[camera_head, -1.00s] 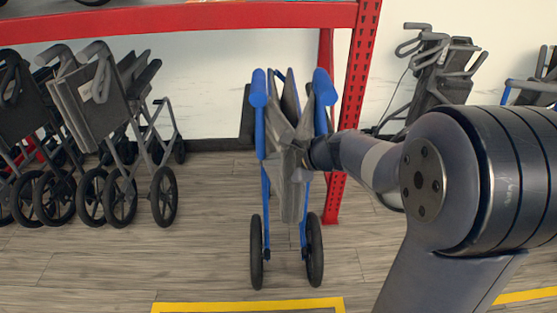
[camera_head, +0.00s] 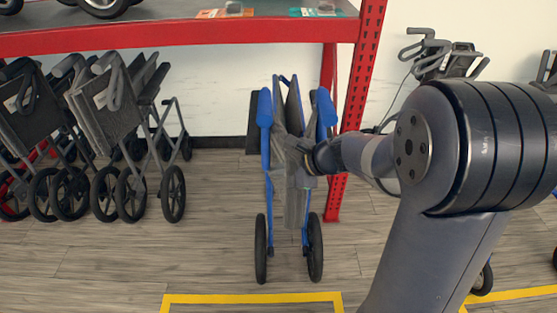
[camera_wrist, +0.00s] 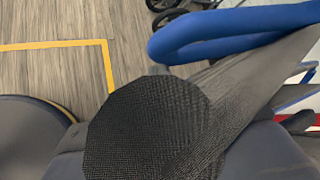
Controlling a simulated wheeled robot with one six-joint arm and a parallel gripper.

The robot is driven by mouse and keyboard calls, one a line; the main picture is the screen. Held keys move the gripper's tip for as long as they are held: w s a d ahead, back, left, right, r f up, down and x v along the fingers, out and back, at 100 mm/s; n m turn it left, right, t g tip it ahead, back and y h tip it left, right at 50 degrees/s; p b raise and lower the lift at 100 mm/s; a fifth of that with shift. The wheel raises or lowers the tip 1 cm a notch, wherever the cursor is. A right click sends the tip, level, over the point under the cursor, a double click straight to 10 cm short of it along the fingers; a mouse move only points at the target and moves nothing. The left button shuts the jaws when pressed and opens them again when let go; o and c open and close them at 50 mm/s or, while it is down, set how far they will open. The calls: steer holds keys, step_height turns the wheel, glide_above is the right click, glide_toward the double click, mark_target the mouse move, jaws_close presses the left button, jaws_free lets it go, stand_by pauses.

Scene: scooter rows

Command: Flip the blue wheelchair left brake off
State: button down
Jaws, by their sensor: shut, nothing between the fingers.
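The blue wheelchair (camera_head: 266,150) stands folded and upright in the middle of the head view, with two blue handles on top and two dark wheels below. One blue tube (camera_wrist: 230,30) crosses the top of the wrist view, beside grey fabric and a dark woven round patch whose identity I cannot tell. My gripper (camera_head: 296,150) is shut and empty at the wheelchair's upper right side, close against the grey seat fabric; I cannot tell whether it touches. The left brake lever cannot be made out in either view.
A red shelf frame (camera_head: 180,37) stands above and behind the wheelchair, its post just to the right. Folded grey wheelchairs (camera_head: 105,105) stand at left, others at back right. Yellow floor lines (camera_head: 250,297) lie in front. Floor between the left row and the blue wheelchair is clear.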

steer(key=s+r+g+p, duration=0.1)
steer(key=r+p, duration=0.1)
steer(key=p, duration=0.2)
steer(key=s+r+m+g+p, duration=0.1)
steer(key=r+p, duration=0.1)
steer(key=p, duration=0.3)
steer(key=shift+a, duration=0.1)
stand_by(0.3)
